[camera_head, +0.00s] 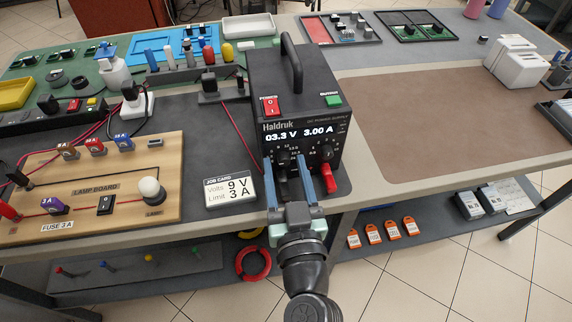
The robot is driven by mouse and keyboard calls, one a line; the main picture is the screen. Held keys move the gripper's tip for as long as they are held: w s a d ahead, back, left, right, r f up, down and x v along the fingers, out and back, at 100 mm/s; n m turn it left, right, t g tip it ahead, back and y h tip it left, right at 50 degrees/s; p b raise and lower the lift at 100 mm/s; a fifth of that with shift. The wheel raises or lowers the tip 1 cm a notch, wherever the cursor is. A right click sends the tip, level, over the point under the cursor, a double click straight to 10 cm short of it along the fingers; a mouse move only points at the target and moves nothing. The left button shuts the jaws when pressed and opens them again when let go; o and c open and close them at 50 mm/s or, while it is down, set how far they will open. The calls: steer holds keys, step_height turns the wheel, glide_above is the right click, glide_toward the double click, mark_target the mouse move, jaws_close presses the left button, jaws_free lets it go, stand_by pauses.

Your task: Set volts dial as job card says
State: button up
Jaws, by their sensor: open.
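The black Haldruk power supply (293,105) stands on the bench with a handle on top. Its display (300,134) reads 03.3 V and 3.00 A. The job card (230,190) lies left of it and reads Volts 9 V, Limit 3 A. My gripper (289,163) is at the front panel, its two blue fingers apart on either side of the left dial (284,157). I cannot tell whether the fingers touch the dial, which they partly hide. The right dial (326,154) is in view beside the right finger.
A red plug (329,177) sits at the panel's lower right, close to my gripper. The wooden lamp board (95,190) lies at the left. A red power switch (271,107) and green output button (333,100) are on top. The brown mat (435,115) at the right is mostly clear.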

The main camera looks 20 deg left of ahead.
jaws_close()
stand_by(0.3)
steer(key=shift+m, duration=0.4)
steer(key=m+p, duration=0.1)
steer(key=m, duration=0.5)
steer(key=shift+r, duration=0.1)
steer(key=m+p, duration=0.2)
steer(key=m, duration=0.2)
steer(key=shift+m+p, duration=0.4)
steer(key=shift+m, duration=1.2)
